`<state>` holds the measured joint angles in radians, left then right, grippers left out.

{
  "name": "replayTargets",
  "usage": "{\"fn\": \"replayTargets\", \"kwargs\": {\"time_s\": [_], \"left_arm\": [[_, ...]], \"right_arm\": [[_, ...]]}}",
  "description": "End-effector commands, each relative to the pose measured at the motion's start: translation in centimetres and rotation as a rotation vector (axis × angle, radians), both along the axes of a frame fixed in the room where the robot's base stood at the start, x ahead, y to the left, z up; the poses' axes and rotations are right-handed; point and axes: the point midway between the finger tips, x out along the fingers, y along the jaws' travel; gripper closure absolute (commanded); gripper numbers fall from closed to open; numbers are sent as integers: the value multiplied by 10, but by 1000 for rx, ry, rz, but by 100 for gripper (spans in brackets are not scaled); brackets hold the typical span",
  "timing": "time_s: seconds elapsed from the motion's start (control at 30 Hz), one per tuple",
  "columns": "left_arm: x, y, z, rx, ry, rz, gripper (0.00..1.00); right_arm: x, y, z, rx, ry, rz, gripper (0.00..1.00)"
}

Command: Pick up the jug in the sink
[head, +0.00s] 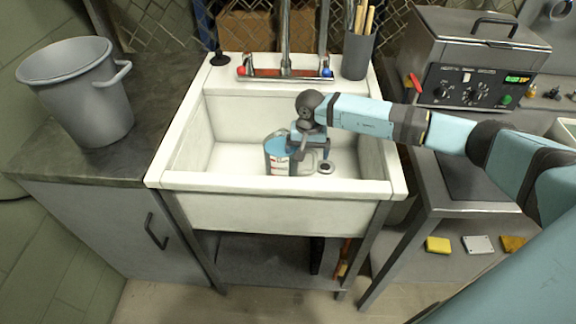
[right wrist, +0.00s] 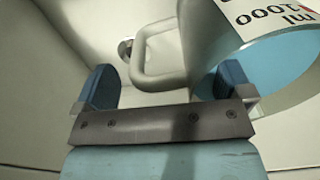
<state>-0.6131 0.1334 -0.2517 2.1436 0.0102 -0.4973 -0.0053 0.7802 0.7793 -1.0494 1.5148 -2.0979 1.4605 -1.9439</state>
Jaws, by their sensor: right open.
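The jug (head: 278,160) stands in the white sink (head: 230,202), with a pale body, printed markings and a blue inside. In the right wrist view the jug (right wrist: 256,14) is at the upper right, its "ml 1000" label partly cut off. Its pale looped handle (right wrist: 139,62) lies ahead of and between my fingers. My right gripper (head: 309,150) is open over the handle side of the jug. In the right wrist view, my right gripper (right wrist: 166,85) has its blue fingertips spread apart. Whether they touch the handle is unclear. My left gripper is out of view.
A tap with red and blue knobs (head: 285,68) stands at the sink's back. A grey cup of wooden sticks (head: 358,55) is at its back right corner. A grey bucket (head: 80,95) stands on the left counter. A control box (head: 470,85) is at right.

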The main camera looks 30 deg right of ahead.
Motion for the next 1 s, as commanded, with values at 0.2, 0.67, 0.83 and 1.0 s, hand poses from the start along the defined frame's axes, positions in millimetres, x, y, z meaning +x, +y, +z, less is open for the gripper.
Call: {"fn": "replayTargets", "kwargs": {"time_s": [0.2,0.67,0.83,1.0], "left_arm": [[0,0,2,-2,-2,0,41],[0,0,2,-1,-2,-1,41],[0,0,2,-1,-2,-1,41],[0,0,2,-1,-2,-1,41]], "right_arm": [[0,0,-2,0,-1,0,2],[2,0,1,3,-5,0,100],[1,0,1,2,-5,0,100],[1,0,2,2,-5,0,100]]}}
